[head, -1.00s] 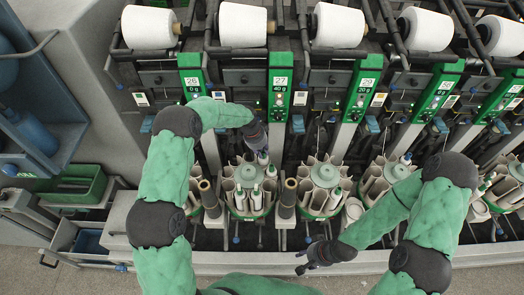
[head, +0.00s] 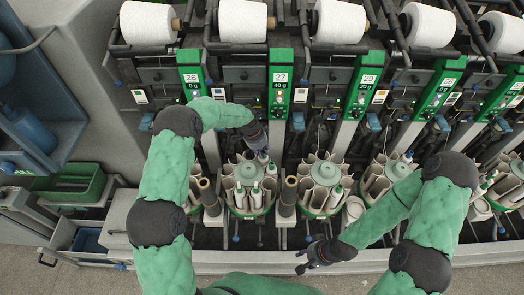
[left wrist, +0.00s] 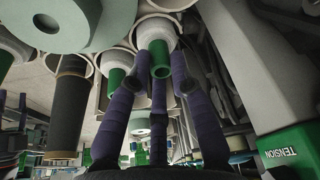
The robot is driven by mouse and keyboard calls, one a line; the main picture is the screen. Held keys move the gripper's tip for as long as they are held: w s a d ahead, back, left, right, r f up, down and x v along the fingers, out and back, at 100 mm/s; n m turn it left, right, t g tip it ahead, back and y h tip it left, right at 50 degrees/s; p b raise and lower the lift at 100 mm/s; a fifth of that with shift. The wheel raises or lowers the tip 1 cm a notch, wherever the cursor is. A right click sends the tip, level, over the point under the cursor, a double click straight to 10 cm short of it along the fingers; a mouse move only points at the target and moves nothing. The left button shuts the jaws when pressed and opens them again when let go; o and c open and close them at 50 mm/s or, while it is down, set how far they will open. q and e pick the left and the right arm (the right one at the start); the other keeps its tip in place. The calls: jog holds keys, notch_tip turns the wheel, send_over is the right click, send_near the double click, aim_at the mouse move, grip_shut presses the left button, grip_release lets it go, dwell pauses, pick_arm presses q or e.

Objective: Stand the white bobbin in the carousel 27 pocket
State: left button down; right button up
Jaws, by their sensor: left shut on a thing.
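My left gripper (head: 261,148) is over the back of carousel 27 (head: 232,209), under the green label 27. In the left wrist view its dark fingers (left wrist: 160,75) are closed around the white bobbin (left wrist: 155,32), which has a green tube end. In the head view the gripper and arm mostly hide this bobbin. I cannot tell whether its lower end is inside a pocket. Other white bobbins (head: 257,196) stand in the front pockets of the same carousel. My right gripper (head: 303,261) is empty, fingers apart, low in front of the machine.
Dark upright tubes (head: 287,197) stand on both sides of carousel 27. A neighbouring carousel (head: 325,175) is to the right. White yarn cones (head: 242,23) line the top. A green bin (head: 75,185) is at the left. The floor in front is clear.

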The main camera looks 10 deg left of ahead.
pick_arm(q)
jog(key=c, duration=1)
grip_release()
jog(key=shift+c, duration=0.2)
jog(key=v, duration=1.2)
